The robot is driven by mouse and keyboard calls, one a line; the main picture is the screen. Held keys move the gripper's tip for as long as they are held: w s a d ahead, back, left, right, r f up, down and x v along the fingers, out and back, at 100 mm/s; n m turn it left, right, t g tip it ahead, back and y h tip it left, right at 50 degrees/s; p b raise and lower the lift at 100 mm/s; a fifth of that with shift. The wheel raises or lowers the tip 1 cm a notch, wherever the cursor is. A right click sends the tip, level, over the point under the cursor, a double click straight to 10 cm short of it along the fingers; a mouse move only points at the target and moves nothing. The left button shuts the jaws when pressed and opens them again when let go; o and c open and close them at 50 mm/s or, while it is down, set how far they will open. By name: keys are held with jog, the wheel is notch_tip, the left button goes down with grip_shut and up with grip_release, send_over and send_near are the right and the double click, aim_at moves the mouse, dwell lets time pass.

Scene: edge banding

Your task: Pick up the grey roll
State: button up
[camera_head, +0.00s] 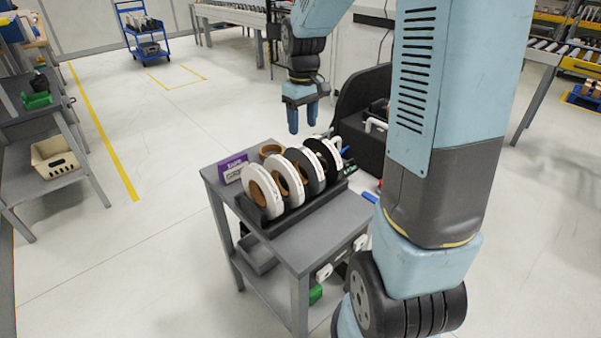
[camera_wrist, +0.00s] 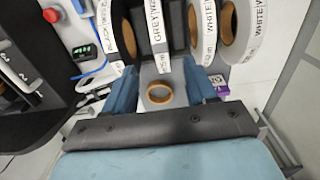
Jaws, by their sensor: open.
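The grey roll (camera_head: 309,168) stands on edge in a dark rack on the grey cart, third from the left between a white roll (camera_head: 285,178) and the black roll (camera_head: 327,156). In the wrist view the grey roll (camera_wrist: 156,30) shows its label "GREY" at the top, roughly in line with the gap between my fingers. My gripper (camera_head: 302,122) is open and empty, pointing down above the far side of the cart. Its blue fingers also show in the wrist view (camera_wrist: 162,82), apart from the roll.
Another white roll (camera_head: 262,193) stands at the rack's left end. A brown ring (camera_head: 270,149) lies behind the rack, with a purple box (camera_head: 233,167) beside it. A dark machine (camera_head: 362,115) stands close to the cart's right. The front of the cart top (camera_head: 300,247) is clear.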

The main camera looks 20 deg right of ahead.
aim_at(303, 160)
notch_tip(303, 160, down, 13)
jog(key=shift+s+r, duration=0.15)
jog(key=shift+r, duration=0.05)
dwell(0.5)
jog(key=shift+c, duration=0.2)
grip_shut()
